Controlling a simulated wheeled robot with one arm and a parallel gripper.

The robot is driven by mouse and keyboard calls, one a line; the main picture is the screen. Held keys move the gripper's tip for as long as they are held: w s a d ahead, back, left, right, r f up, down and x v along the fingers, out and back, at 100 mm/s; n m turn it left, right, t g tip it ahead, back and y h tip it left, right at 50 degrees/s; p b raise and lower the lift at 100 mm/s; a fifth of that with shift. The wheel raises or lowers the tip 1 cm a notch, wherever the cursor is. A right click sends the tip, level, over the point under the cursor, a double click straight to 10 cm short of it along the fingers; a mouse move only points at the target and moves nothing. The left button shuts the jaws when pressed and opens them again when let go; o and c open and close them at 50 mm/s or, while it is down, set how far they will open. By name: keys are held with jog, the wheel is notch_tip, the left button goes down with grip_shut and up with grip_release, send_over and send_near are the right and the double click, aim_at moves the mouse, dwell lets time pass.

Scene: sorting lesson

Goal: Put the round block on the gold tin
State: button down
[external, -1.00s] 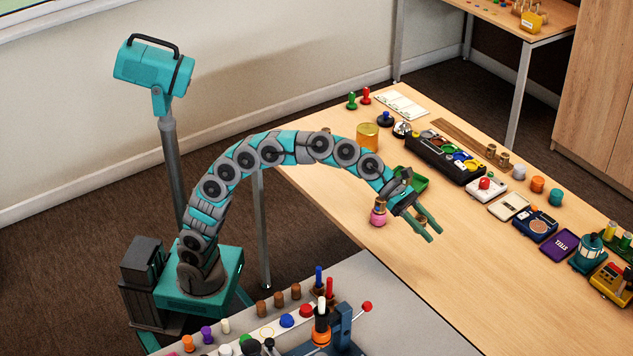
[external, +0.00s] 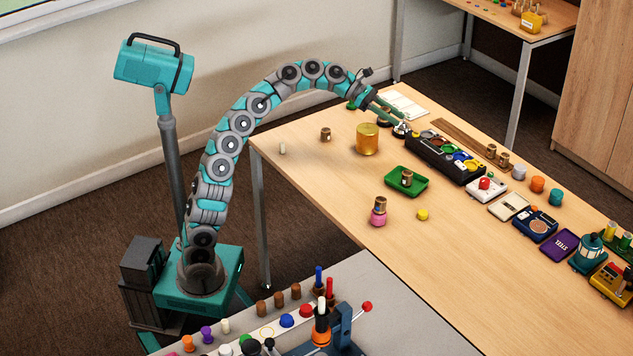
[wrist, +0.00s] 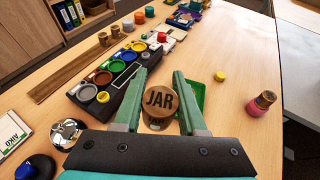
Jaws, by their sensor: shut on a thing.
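The round block (wrist: 160,98) is brown with JAR on its face. In the wrist view it sits between the two green fingers of my gripper (wrist: 160,73), touching both. My gripper (external: 399,118) is shut on it, above the far part of the table. The gold tin (external: 368,140) stands upright on the table, with a bare top, below and left of my fingers in that picture. It does not show in the wrist view.
A black tray of coloured cups (external: 440,160) and a silver dome (wrist: 66,132) lie close by my gripper. A green tray (external: 397,188) bears another brown block. The table left of the tin is mostly clear.

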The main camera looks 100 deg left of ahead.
jog(key=y, duration=0.1)
send_over(375, 130)
jog(key=shift+w+d+f+n, duration=0.1)
jog(key=shift+w+d+n, duration=0.1)
jog(key=shift+n, duration=0.1)
jog(key=shift+f+b, duration=0.9)
jog(key=shift+f, duration=2.75)
jog(key=shift+c, duration=2.4)
grip_release()
jog(key=shift+f, duration=0.15)
jog(key=shift+s+a+r, duration=0.1)
jog(key=shift+s+r, duration=0.1)
jog(key=shift+r, duration=0.05)
jog(key=v, duration=0.7)
jog(key=shift+p, duration=0.4)
